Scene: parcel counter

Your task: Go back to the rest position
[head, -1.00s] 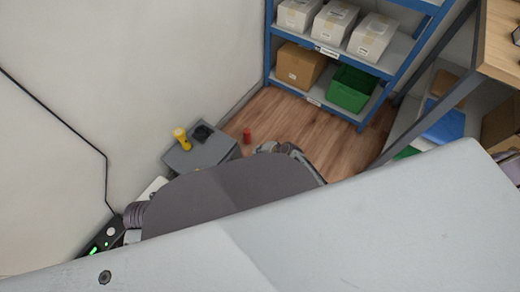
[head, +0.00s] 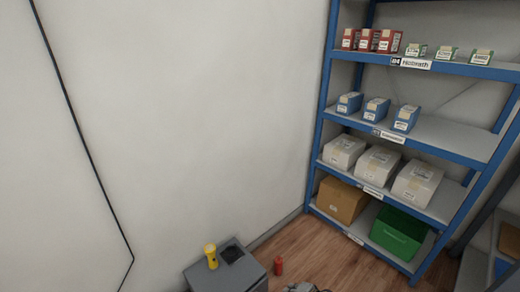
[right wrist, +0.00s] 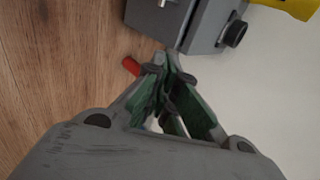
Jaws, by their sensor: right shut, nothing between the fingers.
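My right gripper (right wrist: 170,75) shows in the right wrist view. Its two green-padded fingers come together at the tips, with nothing held between them. Beyond the tips are a red cylinder (right wrist: 131,66) on the wood floor and a grey box (right wrist: 205,25). My left gripper is in neither view. A small grey piece of my own body shows at the bottom edge of the head view; I cannot tell which part it is.
In the head view, a grey box (head: 228,272) by the wall carries a yellow flashlight (head: 211,256). The red cylinder (head: 278,265) stands beside it. A blue shelf rack (head: 455,140) at right holds several boxes and a green crate (head: 400,234). Some wood floor (head: 300,240) is clear.

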